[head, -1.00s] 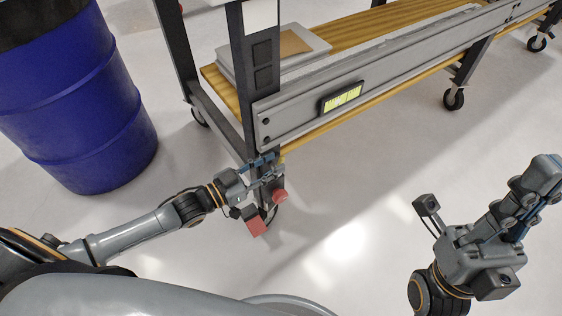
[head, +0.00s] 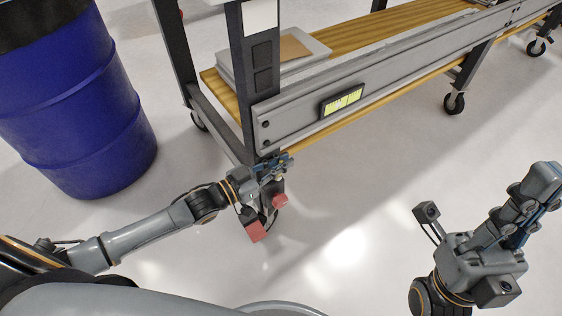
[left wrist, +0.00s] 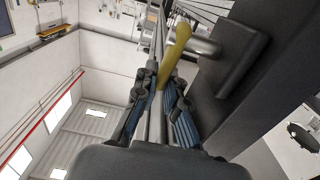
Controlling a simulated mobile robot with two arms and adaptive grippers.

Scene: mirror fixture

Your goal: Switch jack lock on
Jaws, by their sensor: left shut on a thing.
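The jack lock appears as a lever with a yellow handle (left wrist: 178,42) in the left wrist view, beside a grey metal rod and a dark post. My left gripper (head: 284,162) is at the lower end of the fixture's near leg in the head view. In the left wrist view its blue-padded fingers (left wrist: 161,88) are closed around the lower part of the yellow handle. The fingers hide part of the lever. My right gripper (head: 532,205) is raised at the right of the head view, away from the fixture; its finger gap is unclear.
The fixture's grey rail (head: 385,86) and wooden shelf (head: 362,33) run to the upper right on casters (head: 453,103). Red parts (head: 256,231) sit low beside the near leg. A blue barrel (head: 75,105) stands at left. The floor (head: 365,190) between my arms is clear.

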